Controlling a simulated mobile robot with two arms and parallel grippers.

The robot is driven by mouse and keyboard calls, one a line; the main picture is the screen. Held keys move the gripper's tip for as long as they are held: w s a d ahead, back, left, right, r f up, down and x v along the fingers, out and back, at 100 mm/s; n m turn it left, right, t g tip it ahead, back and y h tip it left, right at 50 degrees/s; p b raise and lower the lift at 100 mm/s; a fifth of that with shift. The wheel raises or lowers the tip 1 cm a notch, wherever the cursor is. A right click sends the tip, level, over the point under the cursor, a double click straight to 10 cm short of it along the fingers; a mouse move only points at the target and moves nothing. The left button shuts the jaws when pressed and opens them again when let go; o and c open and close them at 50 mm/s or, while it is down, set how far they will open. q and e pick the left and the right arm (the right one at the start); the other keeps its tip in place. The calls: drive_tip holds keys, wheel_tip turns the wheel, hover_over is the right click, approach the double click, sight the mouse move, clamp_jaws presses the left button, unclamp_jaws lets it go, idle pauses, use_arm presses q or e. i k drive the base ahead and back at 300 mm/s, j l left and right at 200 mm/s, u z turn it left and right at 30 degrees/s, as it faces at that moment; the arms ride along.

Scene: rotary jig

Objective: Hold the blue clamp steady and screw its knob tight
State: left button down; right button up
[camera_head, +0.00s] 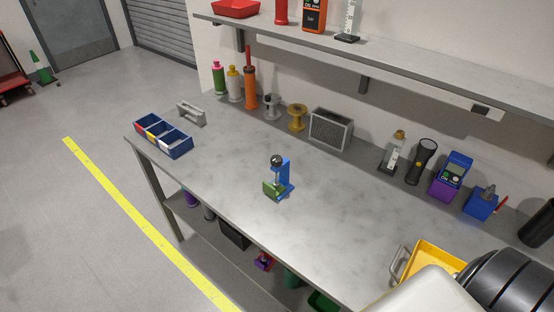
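The blue clamp (285,180) stands upright near the front edge of the grey workbench (240,185). Its dark round knob (277,160) is at the top, on the left of the blue frame. A green piece (273,189) sits low at the clamp's front left; I cannot tell whether the clamp grips it. Neither of my grippers shows in the head view, and nothing touches the clamp.
A blue divided bin (163,140) is at the bench's left end. Bottles, spools, a grey speaker-like box (331,129), a flashlight (422,160) and meters line the back. A yellow tray (436,262) is at front right. A shelf (380,58) overhangs the back. The bench around the clamp is clear.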

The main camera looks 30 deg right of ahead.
sight(276, 160)
drive_tip(key=z, duration=0.85)
drive_tip(key=i+j+z, duration=0.15)
drive_tip(key=j+z, duration=0.3)
drive_tip(key=i+j+z, duration=0.1)
drive_tip(key=j+z, duration=0.15)
drive_tip(key=z, duration=0.15)
drive_tip(key=j+z, duration=0.45)
drive_tip(key=i, duration=0.05)
